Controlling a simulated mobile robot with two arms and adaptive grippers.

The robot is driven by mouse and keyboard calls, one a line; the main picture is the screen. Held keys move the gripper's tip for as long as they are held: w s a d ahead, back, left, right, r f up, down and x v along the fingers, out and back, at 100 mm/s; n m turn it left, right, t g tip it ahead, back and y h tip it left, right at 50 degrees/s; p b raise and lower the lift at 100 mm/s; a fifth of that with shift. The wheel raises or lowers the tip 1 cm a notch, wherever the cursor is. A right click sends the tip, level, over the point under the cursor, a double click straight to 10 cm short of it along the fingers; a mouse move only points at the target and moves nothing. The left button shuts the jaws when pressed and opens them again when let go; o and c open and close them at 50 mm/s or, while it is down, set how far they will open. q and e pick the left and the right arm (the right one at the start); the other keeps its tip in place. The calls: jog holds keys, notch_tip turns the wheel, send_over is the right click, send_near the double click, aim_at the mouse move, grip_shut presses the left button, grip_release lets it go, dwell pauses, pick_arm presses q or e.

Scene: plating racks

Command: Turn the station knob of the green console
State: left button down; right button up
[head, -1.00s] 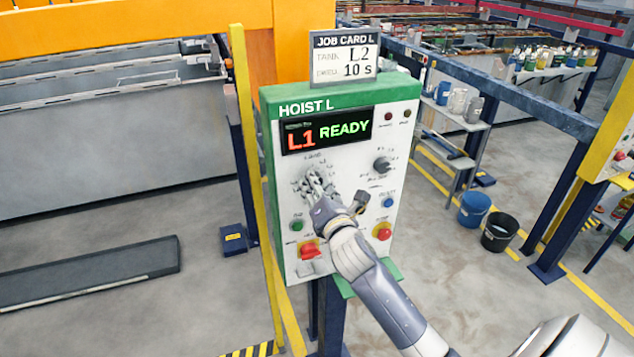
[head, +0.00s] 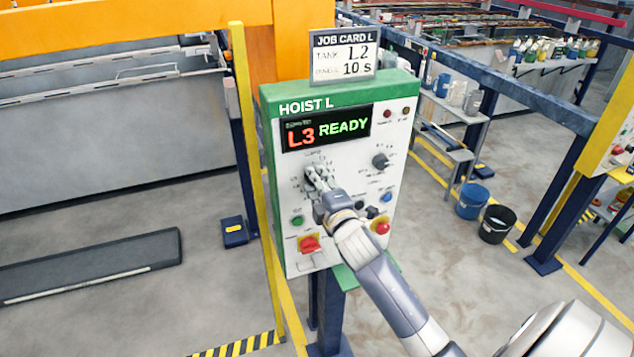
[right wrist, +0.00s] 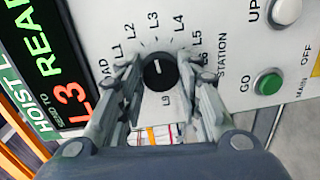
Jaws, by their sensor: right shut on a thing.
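The green console (head: 388,93) is headed HOIST L, and its display (head: 326,129) reads "L3 READY". The job card (head: 344,54) on top reads tank L2, 10 s. The station knob (right wrist: 161,72) is black and round, with its white mark pointing near L3 in the right wrist view. My right gripper (head: 314,176) is at the console's left dial, and its fingers hide the knob in the head view. In the wrist view the fingers lie on both sides of the knob, shut on it. My left gripper is not in view.
Below the dial are a green button (head: 297,221) and a red switch (head: 309,243). A second dark knob (head: 380,160), a blue button (head: 387,197) and a red button (head: 381,228) are on the right. Buckets (head: 472,201) stand on the floor behind.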

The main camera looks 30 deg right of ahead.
jog(key=m, duration=1.2)
jog(key=m+t+y, duration=0.1)
jog(key=m, duration=1.1)
jog(key=shift+d+f+t, duration=0.1)
jog(key=shift+f+t, duration=0.05)
jog(key=shift+t, duration=0.15)
jog(key=shift+m, duration=0.4)
jog(key=o, duration=1.1)
jog(key=shift+c, duration=0.2)
jog(key=shift+s, duration=0.1)
jog(key=s+a, duration=0.2)
jog(key=s, duration=0.9)
jog(key=shift+s+f, duration=0.25)
jog(key=shift+s, duration=0.1)
